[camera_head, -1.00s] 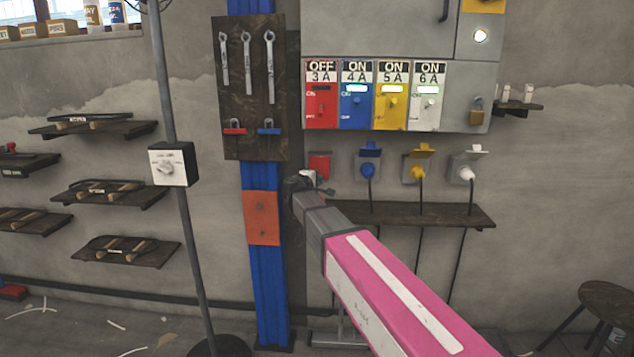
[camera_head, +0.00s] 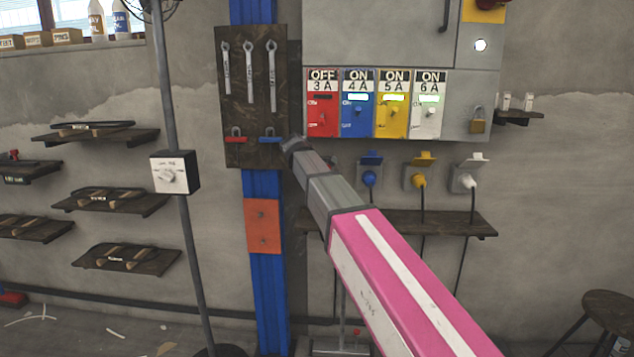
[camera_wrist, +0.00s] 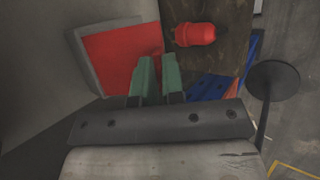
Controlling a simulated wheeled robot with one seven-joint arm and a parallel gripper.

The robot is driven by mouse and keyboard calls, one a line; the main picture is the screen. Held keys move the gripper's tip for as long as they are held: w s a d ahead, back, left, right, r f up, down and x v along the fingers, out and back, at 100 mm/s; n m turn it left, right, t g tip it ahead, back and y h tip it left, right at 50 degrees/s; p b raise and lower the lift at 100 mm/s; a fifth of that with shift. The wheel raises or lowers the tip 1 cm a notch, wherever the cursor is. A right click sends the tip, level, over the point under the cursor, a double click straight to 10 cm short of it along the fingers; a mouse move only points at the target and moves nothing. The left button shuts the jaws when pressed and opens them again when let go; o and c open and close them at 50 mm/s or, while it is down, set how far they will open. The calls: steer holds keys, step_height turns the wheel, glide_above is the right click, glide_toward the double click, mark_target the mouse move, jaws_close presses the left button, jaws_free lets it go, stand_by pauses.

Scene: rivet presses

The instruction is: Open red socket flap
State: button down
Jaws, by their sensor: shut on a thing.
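The red socket flap (camera_wrist: 118,58) is a flat red square over a grey socket plate (camera_wrist: 82,62) in the wrist view. My gripper (camera_wrist: 158,62) has its two green fingers close together at the right edge of the flap, shut on it. The flap looks close to its plate; how far it is tilted I cannot tell.
A red plug (camera_wrist: 195,34) lies on a wooden shelf beside the flap. The yellow socket (camera_head: 418,178) and white socket (camera_head: 465,179) have raised flaps and plugs in. The red breaker (camera_head: 322,115) reads OFF. A tool board (camera_head: 236,110) hangs left of my wrist.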

steer(key=shift+w+r, duration=0.15)
steer(key=shift+r, duration=1.6)
steer(key=shift+w, duration=0.15)
steer(key=c, duration=1.2)
jaws_free()
steer(key=shift+w, duration=0.1)
steer(key=shift+c, duration=0.2)
steer(key=shift+s+f, duration=0.1)
steer(key=shift+s, duration=0.15)
